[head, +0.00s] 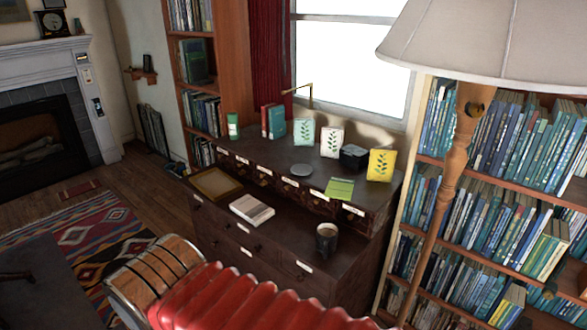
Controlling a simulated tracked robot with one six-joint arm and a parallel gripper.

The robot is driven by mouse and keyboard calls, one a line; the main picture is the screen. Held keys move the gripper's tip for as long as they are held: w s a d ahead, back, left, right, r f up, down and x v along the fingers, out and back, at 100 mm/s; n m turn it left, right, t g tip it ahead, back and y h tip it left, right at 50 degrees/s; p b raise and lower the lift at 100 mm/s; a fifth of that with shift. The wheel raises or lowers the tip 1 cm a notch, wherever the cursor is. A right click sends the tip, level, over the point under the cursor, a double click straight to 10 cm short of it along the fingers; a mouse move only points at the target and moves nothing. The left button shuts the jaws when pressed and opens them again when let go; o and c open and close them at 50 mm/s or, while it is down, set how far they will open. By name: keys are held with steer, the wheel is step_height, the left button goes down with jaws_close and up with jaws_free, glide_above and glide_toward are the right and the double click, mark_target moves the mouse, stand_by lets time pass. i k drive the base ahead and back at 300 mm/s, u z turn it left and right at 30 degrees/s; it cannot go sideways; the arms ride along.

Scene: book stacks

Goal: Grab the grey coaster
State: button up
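The grey coaster (295,171) is a small, flat, round disc in the head view. It lies on the upper level of a dark wooden cabinet (246,150), a little left of a green card (340,189). Nothing covers the coaster, and there is clear surface around it. My gripper is not in view.
A red ribbed seat (250,298) and a lamp (463,170) stand in front.

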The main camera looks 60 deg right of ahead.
mark_target(298, 170)
steer(key=z, duration=0.2)
steer(key=i, duration=0.7)
steer(key=z, duration=0.5)
steer(key=i, duration=0.7)
steer(key=z, duration=0.35)
